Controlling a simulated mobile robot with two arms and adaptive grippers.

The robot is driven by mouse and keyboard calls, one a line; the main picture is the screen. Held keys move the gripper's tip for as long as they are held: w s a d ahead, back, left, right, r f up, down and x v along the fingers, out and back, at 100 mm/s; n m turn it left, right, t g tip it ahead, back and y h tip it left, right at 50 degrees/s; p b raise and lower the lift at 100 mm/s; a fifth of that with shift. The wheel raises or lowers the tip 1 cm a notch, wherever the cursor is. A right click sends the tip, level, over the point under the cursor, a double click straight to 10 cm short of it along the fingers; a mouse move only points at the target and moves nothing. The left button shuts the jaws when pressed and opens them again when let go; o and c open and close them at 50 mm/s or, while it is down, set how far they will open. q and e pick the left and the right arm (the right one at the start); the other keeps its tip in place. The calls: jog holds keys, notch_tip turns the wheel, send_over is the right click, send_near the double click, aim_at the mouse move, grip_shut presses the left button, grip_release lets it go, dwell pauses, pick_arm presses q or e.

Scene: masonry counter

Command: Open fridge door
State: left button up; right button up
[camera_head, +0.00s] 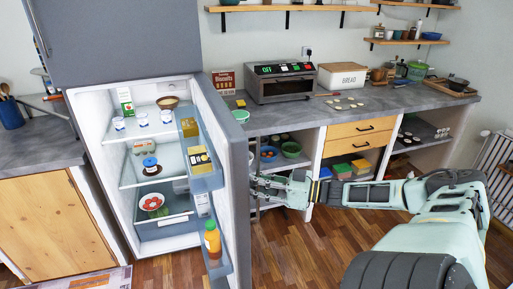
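The grey fridge has its lower door (236,140) standing wide open, swung out toward the right. Its lit inside (118,190) shows shelves with small cups, a carton and bowls. The door's inner racks hold an orange bottle (212,240) and boxes. The upper door (115,40) is shut. My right gripper (262,186) is at the outer side of the open door, close to its free edge. Its fingertips are small and partly against the door's edge, so I cannot tell whether they touch it or hold a handle. My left gripper is not in view.
A grey counter (400,97) runs behind the door, with a toaster oven (281,83) and a bread box (342,76). Open shelves and drawers (360,128) are below it. A wooden cabinet (50,225) stands left of the fridge. The wood floor (300,250) is clear right of the door.

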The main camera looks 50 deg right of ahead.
jog(key=shift+w+r, duration=0.1)
jog(key=shift+w, duration=0.15)
jog(key=shift+s, duration=0.1)
jog(key=v, duration=1.2)
dwell(0.4)
